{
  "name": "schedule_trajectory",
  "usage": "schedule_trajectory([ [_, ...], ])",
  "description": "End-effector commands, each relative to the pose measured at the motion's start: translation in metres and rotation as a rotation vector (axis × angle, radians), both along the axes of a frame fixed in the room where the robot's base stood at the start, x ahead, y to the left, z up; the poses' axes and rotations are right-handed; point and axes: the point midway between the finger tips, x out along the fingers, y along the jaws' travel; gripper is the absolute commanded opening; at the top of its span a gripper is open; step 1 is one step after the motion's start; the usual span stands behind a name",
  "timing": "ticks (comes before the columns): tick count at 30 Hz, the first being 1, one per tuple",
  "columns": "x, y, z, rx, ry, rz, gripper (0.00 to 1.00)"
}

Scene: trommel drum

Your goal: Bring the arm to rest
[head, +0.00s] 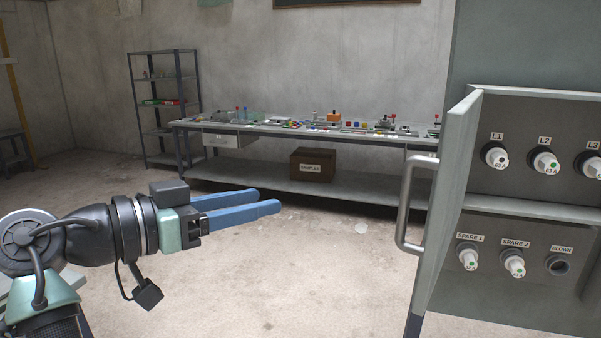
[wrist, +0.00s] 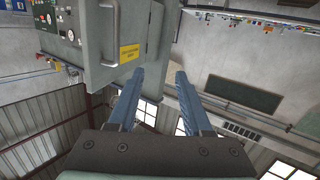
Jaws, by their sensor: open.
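My gripper (head: 268,200) is on the left side of the head view, with its blue fingers pointing right. It is held above the floor, to the left of the open cabinet door, and touches nothing. In the wrist view my gripper (wrist: 159,75) has its two blue fingers apart with nothing between them. The wrist view is tilted, and a grey cabinet with a yellow label (wrist: 129,52) shows beyond the left finger.
The cabinet (head: 520,190) at the right has its door (head: 455,190) swung open, with a handle (head: 408,205). Inside are labelled fuses and an empty BLOWN socket (head: 558,265). A workbench (head: 300,190) with a brown box (head: 312,164) and a shelf rack (head: 163,105) stand behind.

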Motion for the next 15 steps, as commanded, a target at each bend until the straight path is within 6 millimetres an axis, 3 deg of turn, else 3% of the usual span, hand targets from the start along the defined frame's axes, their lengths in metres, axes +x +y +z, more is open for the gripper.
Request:
schedule_trajectory([
  [5,0.023,-0.022,0.012,0.02,-0.048,0.263,0.5],
  [8,0.022,-0.034,0.038,0.001,-0.148,0.439,0.5],
  [11,0.002,-0.044,0.076,-0.055,-0.303,0.596,0.5],
  [15,-0.056,-0.058,0.136,-0.175,-0.555,0.739,0.5],
])
